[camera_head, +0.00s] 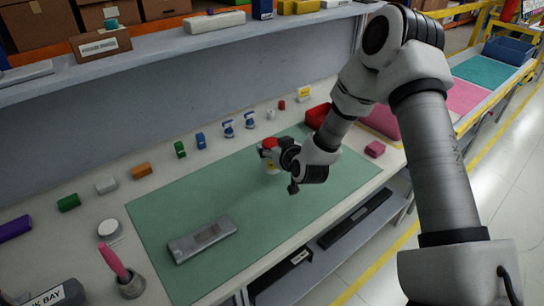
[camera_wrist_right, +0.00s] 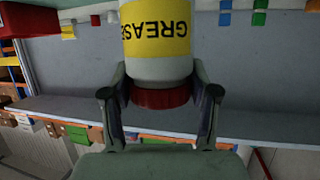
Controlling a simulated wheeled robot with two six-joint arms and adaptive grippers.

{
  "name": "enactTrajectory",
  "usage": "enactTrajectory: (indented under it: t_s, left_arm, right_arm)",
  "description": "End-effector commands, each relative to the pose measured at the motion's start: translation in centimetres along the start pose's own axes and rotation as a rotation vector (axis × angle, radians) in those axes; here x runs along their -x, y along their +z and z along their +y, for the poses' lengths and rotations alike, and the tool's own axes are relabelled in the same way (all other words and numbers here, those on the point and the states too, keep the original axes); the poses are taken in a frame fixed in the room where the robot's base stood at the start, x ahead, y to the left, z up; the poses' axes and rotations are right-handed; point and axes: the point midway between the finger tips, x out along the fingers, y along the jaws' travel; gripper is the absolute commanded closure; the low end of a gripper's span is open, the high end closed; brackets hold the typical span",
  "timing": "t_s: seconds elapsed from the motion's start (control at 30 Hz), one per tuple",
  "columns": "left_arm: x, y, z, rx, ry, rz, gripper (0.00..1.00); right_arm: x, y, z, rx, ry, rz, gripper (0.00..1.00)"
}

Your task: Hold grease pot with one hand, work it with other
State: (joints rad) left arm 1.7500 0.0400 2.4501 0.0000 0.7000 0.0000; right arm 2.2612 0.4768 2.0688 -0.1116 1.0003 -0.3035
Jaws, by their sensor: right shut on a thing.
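The grease pot (camera_wrist_right: 157,45) is white with a yellow GREASE label and a red lid (camera_wrist_right: 160,97). In the wrist view it appears upside down. My right gripper (camera_wrist_right: 160,95) is shut on it at the lid end, one finger on each side. In the head view the red lid (camera_head: 269,143) shows on top and a bit of the pot (camera_head: 271,167) below, over the green mat (camera_head: 160,215); my right gripper (camera_head: 276,152) hides much of it. I cannot tell whether the pot touches the mat. My left gripper is not in view.
A grey module (camera_head: 203,240) lies on the mat. A pink-handled brush (camera_head: 112,262) stands in a cup (camera_head: 131,287) at front left. Several small coloured blocks line the back of the bench. A red bin (camera_head: 317,117) stands behind the arm. The mat's middle is clear.

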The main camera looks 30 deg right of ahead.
Motion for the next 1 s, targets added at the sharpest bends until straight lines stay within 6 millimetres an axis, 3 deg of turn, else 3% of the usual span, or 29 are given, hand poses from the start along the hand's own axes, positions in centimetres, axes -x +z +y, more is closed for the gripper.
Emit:
enactTrajectory:
  t_s: [0.4,0.53,0.6,0.8,1.0]
  left_arm:
    - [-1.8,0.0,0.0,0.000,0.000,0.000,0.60]
    - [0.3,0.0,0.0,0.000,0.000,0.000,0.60]
    - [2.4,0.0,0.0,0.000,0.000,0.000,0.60]
    - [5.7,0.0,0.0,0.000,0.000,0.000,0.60]
    - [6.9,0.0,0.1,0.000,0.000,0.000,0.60]
  right_arm:
    - [9.7,3.5,-0.9,-0.005,-0.003,-0.008,0.87]
    - [13.1,3.8,-1.2,-0.003,-0.002,-0.013,0.87]
    - [13.4,3.4,-1.1,0.006,0.004,-0.014,0.87]
    - [14.5,4.0,-1.2,0.006,0.004,-0.012,0.87]
    - [15.0,4.7,-1.3,0.001,-0.001,-0.007,0.87]
